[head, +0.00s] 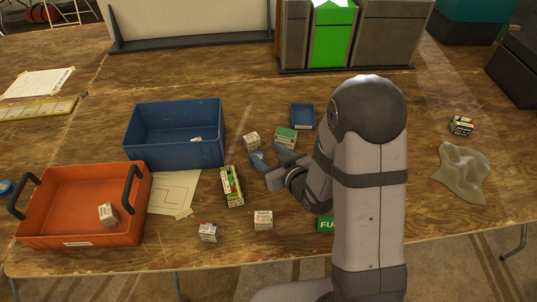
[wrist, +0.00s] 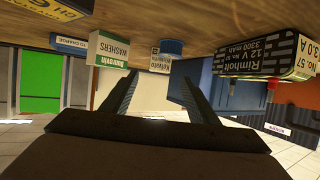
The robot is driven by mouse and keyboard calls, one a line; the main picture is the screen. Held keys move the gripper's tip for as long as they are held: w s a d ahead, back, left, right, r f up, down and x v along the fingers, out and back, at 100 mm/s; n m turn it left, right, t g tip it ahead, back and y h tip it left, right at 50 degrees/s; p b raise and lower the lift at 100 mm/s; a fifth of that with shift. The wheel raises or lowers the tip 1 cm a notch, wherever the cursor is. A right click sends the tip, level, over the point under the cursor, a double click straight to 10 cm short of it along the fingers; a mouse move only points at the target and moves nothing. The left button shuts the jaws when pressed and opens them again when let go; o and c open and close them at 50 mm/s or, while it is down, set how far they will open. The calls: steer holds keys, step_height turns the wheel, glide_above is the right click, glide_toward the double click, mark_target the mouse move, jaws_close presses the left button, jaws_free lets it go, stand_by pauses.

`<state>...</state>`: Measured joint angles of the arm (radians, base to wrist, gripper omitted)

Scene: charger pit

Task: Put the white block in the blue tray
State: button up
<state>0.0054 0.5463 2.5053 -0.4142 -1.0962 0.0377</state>
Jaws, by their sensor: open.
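Several small white printed blocks are in view. One white block (head: 252,141) stands on the table just beyond my gripper; it shows between the fingers in the upside-down wrist view (wrist: 161,61). Two more, one white block (head: 208,232) and another (head: 263,220), stand near the front edge. Another white block (head: 108,213) lies in the orange tray. The large blue tray (head: 170,155) stands left of my gripper and has a small pale item (head: 196,139) inside. A smaller blue tray (head: 303,116) sits farther back. My gripper (head: 274,167) is open and empty, low over the table.
A small blue object (head: 258,157) lies close to my fingertips. A green-and-white box (head: 285,138) and a green-black battery (head: 231,186) stand nearby. The orange tray (head: 130,235) with raised handles is at the left. A crumpled cloth (head: 463,172) lies right.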

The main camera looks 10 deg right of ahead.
mark_target(253, 142)
steer(key=shift+o, duration=0.5)
steer(key=shift+s, duration=0.15)
steer(key=x, duration=0.8)
steer(key=shift+a+r, duration=0.15)
steer(key=shift+a, duration=0.05)
steer(key=shift+r+p+x, duration=0.15)
steer(key=shift+p+x, duration=0.3)
steer(key=shift+x, duration=1.45)
steer(key=shift+r+p+x, duration=0.2)
steer(key=shift+p+x, duration=0.25)
steer(key=shift+x, duration=1.4)
steer(key=c, duration=1.2)
steer(key=shift+r, duration=0.15)
steer(key=shift+r+b, duration=0.3)
steer(key=shift+r, duration=4.6)
